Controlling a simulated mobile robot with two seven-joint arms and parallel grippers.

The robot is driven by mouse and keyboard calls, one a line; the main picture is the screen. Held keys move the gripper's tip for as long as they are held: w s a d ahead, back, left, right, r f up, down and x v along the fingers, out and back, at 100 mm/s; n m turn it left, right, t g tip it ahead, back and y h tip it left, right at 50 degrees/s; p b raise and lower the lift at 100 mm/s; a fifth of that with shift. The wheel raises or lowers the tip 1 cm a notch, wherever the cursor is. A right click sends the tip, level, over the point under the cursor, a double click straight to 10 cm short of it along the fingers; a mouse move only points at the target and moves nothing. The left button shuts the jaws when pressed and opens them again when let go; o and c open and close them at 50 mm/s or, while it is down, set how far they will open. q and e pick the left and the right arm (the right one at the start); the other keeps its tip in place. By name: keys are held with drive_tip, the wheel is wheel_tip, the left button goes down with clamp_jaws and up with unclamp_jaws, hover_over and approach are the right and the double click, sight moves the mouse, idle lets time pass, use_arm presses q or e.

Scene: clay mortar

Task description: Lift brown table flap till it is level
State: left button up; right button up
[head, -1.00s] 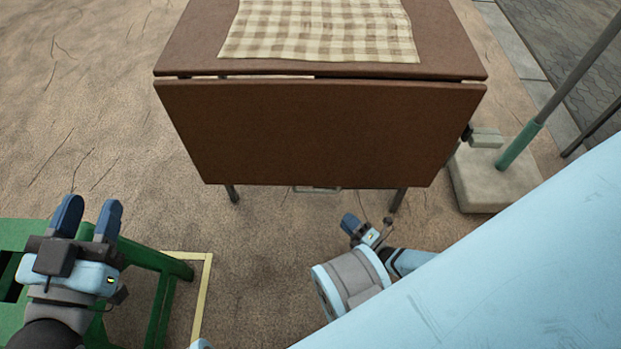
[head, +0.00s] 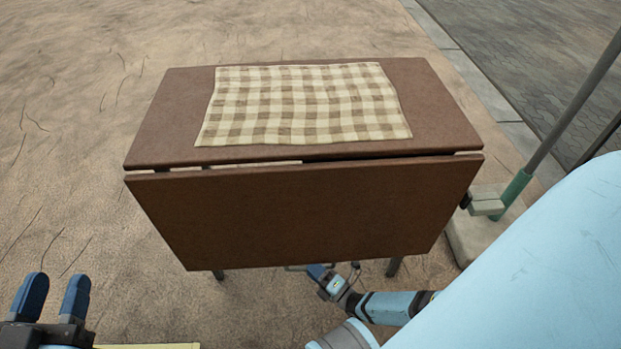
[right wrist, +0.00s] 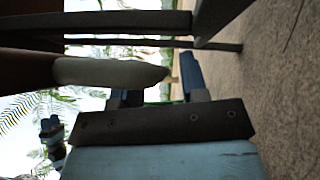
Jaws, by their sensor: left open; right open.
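The brown table flap (head: 315,215) hangs down, tilted, from the near edge of the brown table (head: 440,115). A narrow gap shows along the hinge line. My right gripper (head: 322,274) is at the flap's lower edge, partly hidden behind it. In the right wrist view its jaws (right wrist: 158,88) are open. A pale rounded bar (right wrist: 105,72), perhaps a handle of the flap, crosses in front of one finger there; I cannot tell whether it touches. My left gripper (head: 52,296) is open and empty at the lower left, away from the table.
A checked cloth (head: 305,105) lies on the tabletop. A green and grey pole (head: 517,187) on a pale block base (head: 468,240) stands right of the table. Sandy ground (head: 70,160) at the left is clear. Dark table frame bars (right wrist: 110,22) show in the right wrist view.

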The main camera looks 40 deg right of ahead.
drive_tip(key=shift+w, duration=0.15)
drive_tip(key=shift+c, duration=0.2)
clamp_jaws()
drive_tip(key=shift+a, duration=0.1)
